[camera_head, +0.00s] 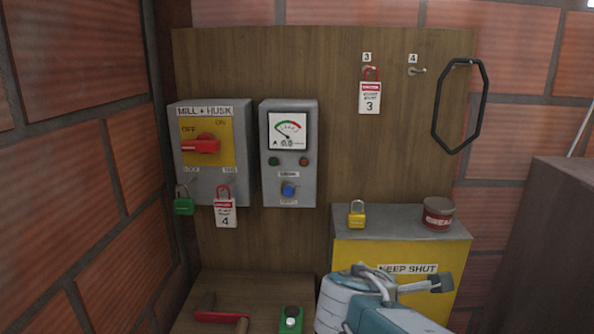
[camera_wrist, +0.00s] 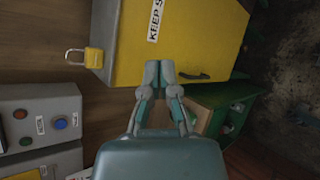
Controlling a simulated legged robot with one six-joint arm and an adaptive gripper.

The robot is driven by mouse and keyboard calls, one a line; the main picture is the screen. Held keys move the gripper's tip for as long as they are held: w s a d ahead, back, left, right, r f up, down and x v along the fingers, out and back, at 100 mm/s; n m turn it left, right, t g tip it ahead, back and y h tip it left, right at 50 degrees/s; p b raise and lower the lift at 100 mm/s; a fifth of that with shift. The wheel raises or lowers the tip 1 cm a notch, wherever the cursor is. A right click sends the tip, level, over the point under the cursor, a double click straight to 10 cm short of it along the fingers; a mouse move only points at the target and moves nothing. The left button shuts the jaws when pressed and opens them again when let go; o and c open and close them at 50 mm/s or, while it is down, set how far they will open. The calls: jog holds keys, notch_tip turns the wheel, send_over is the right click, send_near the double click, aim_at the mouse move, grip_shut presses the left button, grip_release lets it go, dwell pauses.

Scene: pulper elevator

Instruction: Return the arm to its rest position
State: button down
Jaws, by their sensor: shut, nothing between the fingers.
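My gripper (camera_wrist: 160,74) is shut and empty in the wrist view. Its fingertips are together in front of the yellow box (camera_wrist: 185,35) marked KEEP SHUT, close to its dark handle in the picture. I cannot tell the distance between them. In the head view part of my arm shows at the bottom, in front of the lower part of the yellow box (camera_head: 352,255). The fingertips cannot be made out there.
The MILL + HUSK switch box (camera_head: 215,180) carries a green padlock (camera_head: 183,203) and tag 4 (camera_head: 225,212). A meter box (camera_head: 289,180) hangs beside it. A yellow padlock (camera_head: 357,218) and a red tin (camera_head: 438,214) stand on the yellow box. Tag 3 (camera_head: 370,98) hangs above.

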jog(key=s+f+m+g+y, duration=0.2)
jog(key=s+f+m+y, duration=0.1)
jog(key=s+m, duration=0.5)
jog(key=s+f+m+g+y, duration=0.2)
jog(key=s+f+m+y, duration=0.2)
jog(key=s+m, duration=0.4)
jog(key=shift+m, duration=0.8)
